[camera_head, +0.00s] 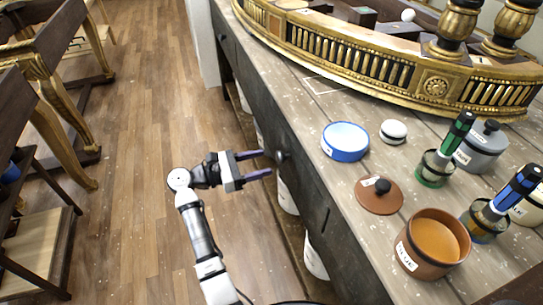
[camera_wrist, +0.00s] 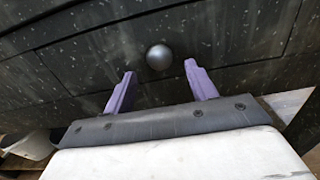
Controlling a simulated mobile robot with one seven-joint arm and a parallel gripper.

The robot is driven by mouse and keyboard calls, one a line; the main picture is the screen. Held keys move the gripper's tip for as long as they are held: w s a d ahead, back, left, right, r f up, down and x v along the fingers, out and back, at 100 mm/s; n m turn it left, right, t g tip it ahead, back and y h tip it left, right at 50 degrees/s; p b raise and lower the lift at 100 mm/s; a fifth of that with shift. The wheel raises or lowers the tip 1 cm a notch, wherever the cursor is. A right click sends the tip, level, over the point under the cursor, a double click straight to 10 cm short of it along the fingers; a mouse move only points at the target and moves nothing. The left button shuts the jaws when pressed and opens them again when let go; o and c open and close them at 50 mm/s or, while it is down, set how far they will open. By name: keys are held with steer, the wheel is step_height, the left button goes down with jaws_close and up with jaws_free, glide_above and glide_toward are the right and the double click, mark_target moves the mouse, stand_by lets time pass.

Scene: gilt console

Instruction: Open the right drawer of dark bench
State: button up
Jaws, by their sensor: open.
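The dark bench (camera_head: 262,103) runs diagonally through the head view, with a worn wooden top and a dark drawer front. A round dark knob (camera_head: 281,156) stands out from its front face; it also shows in the wrist view as a grey ball (camera_wrist: 159,57). My gripper (camera_head: 262,164) is open, with its two purple fingers pointing at the bench front. In the wrist view my gripper (camera_wrist: 160,88) has the knob ahead of its fingertips, roughly between them and apart from both. The drawer front (camera_wrist: 215,45) looks flush, with seams around it.
On the bench top are a blue-rimmed dish (camera_head: 345,153), a brown lid (camera_head: 378,209), an orange-filled pot (camera_head: 432,258) and a gilt console piece (camera_head: 345,60). White containers (camera_head: 287,196) stand beneath the bench.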

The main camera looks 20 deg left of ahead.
steer(key=shift+p+x, duration=0.3)
steer(key=shift+x, duration=1.8)
steer(key=shift+c, duration=0.5)
jaws_close()
